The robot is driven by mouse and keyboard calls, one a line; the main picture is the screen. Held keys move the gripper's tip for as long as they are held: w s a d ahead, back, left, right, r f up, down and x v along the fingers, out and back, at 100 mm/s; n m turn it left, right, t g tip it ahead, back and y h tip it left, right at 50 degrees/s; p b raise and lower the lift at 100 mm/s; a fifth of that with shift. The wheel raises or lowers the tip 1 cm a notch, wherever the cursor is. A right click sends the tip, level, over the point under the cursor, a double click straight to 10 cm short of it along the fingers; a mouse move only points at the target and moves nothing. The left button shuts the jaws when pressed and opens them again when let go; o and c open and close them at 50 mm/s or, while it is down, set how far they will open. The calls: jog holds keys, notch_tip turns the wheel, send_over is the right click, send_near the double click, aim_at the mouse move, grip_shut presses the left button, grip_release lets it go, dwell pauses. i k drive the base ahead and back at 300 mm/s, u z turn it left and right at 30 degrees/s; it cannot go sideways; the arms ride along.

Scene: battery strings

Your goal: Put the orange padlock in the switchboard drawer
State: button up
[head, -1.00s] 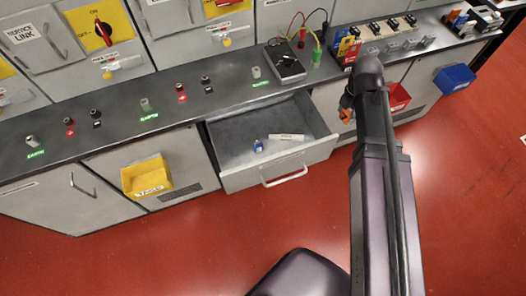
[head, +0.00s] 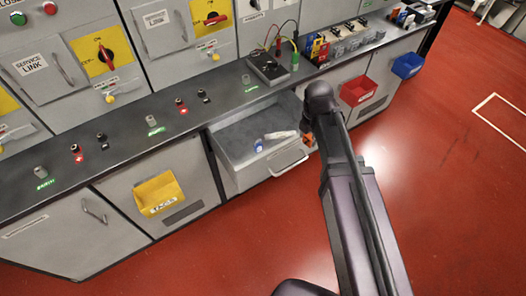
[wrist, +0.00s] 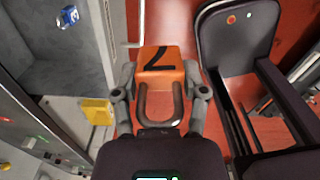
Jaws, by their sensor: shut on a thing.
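The orange padlock (wrist: 160,72) has a black mark on its body and a grey shackle. My gripper (wrist: 160,98) is shut on it, with a finger on each side. In the head view the padlock (head: 309,140) is a small orange patch at the drawer's right front corner, partly hidden by my arm. The switchboard drawer (head: 232,140) stands open. A small blue padlock (head: 258,145) and a pale strip (head: 281,135) lie inside. In the wrist view the drawer's interior (wrist: 45,75) is to the left of the held padlock, which is outside it over the red floor.
A yellow bin (head: 160,193) hangs left of the drawer, and red (head: 358,90) and blue (head: 407,65) bins hang to its right. The worktop above carries terminals and a black meter box (head: 267,67). Red floor in front is clear.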

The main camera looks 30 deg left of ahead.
aim_at(242, 160)
jog(key=k, duration=0.95)
jog(key=u, duration=0.6)
jog(key=i, duration=1.05)
jog(key=z, duration=0.05)
